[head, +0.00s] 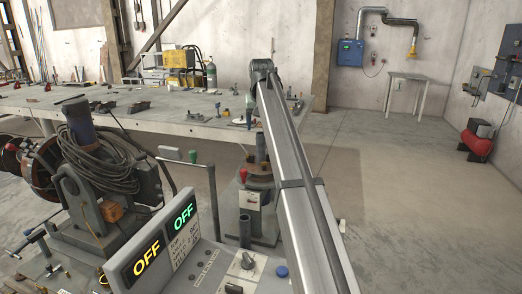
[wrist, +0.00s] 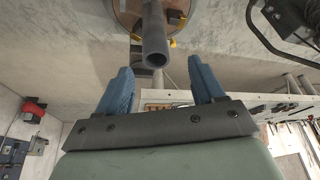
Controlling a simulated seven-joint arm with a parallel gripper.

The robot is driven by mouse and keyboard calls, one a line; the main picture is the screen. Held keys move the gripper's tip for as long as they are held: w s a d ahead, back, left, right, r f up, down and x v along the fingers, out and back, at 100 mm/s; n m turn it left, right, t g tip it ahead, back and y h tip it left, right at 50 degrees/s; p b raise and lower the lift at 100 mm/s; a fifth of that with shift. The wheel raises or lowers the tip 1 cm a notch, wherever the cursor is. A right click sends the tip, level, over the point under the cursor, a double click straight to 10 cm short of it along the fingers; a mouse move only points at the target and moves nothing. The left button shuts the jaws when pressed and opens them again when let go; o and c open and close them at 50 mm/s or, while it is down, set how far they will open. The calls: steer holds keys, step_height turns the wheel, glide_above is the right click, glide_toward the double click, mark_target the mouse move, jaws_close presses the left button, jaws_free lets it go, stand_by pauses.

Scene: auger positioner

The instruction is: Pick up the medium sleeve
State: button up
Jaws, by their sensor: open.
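A grey hollow tube, which looks like the sleeve (wrist: 154,40), stands on a round rust-brown plate in the wrist view, its open end towards me. In the head view it stands upright on the round positioner top (head: 261,148), partly beside my arm. My gripper (wrist: 159,65) is open, with two blue fingers spread apart. The tube's open end appears between the fingertips in the picture, apart from both; I cannot tell the gap in depth. In the head view my gripper (head: 249,112) is small and partly hidden by my arm, above the tube. Nothing is held.
Another dark tube (head: 245,228) stands in front of the positioner, and a dark blue cylinder (head: 78,120) at left. A control panel (head: 190,245) with two OFF displays is in front. A long workbench (head: 170,120) with tools runs behind.

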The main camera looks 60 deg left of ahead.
mark_target(261, 133)
steer(key=shift+w+x, duration=0.15)
steer(key=shift+x, duration=1.65)
steer(key=shift+w+x, duration=0.1)
steer(key=shift+x, duration=1.65)
steer(key=shift+d, duration=0.1)
steer(key=shift+c, duration=0.4)
jaws_close()
